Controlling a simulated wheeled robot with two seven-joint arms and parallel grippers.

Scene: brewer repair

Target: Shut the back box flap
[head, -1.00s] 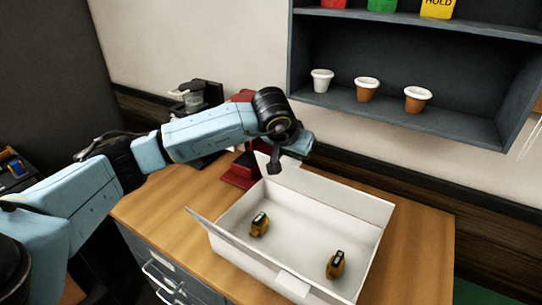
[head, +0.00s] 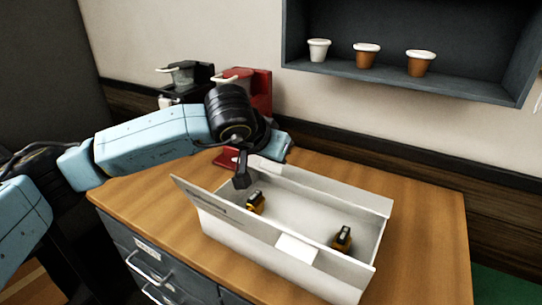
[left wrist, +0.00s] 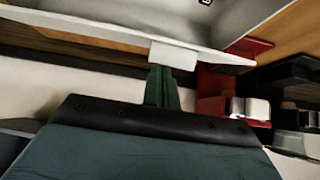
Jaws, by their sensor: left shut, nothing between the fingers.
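An open white box (head: 225,225) stands on the wooden counter. Its back flap (head: 335,190) runs along the far side, raised rather than lying over the opening. My left gripper (head: 242,182) is at the far left part of the box, partly hidden by its own wrist. In the left wrist view its shut, empty green fingers (left wrist: 163,86) point at a white flap edge (left wrist: 95,35) and its small tab (left wrist: 172,55). They appear close to the tab; I cannot tell whether they touch. My right gripper is not in view.
A red machine (head: 258,92) and a black one (head: 182,85) stand behind my left arm. A dark shelf with several cups (head: 367,55) hangs above. The counter right of the box (head: 425,230) is clear.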

